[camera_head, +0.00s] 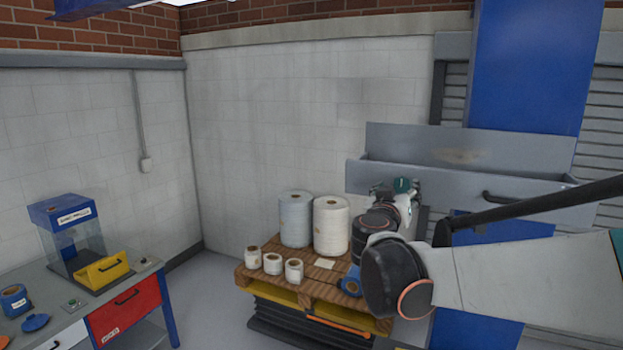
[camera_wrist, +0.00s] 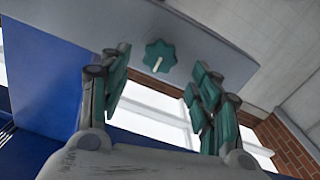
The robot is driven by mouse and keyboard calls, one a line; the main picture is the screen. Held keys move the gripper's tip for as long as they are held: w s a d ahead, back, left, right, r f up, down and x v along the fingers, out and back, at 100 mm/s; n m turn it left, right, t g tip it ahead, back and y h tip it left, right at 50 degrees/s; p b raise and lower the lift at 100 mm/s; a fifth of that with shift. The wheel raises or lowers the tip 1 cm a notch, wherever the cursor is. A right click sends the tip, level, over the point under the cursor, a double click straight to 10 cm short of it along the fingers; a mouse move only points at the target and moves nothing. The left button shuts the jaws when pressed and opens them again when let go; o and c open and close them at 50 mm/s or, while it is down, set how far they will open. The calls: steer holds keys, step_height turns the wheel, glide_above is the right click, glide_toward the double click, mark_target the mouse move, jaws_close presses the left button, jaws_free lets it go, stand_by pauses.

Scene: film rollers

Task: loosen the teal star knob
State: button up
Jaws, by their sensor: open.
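The teal star knob (camera_wrist: 160,56) sits on a grey panel (camera_wrist: 205,45) in the wrist view, with a short white mark on its face. My gripper (camera_wrist: 161,72) is open, with one teal-padded finger to the left of the knob and one to the right. Neither finger appears to touch the knob.
Below left, a wooden pallet (camera_head: 300,305) holds several pale rolls (camera_head: 331,226). A bench with a red drawer (camera_head: 125,311) and a clear-sided blue box (camera_head: 68,236) stands at far left.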

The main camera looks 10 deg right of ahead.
mark_target(401, 185)
steer(key=p+x, duration=0.1)
steer(key=x, duration=0.4)
steer(key=shift+c, duration=0.2)
steer(key=c, duration=1)
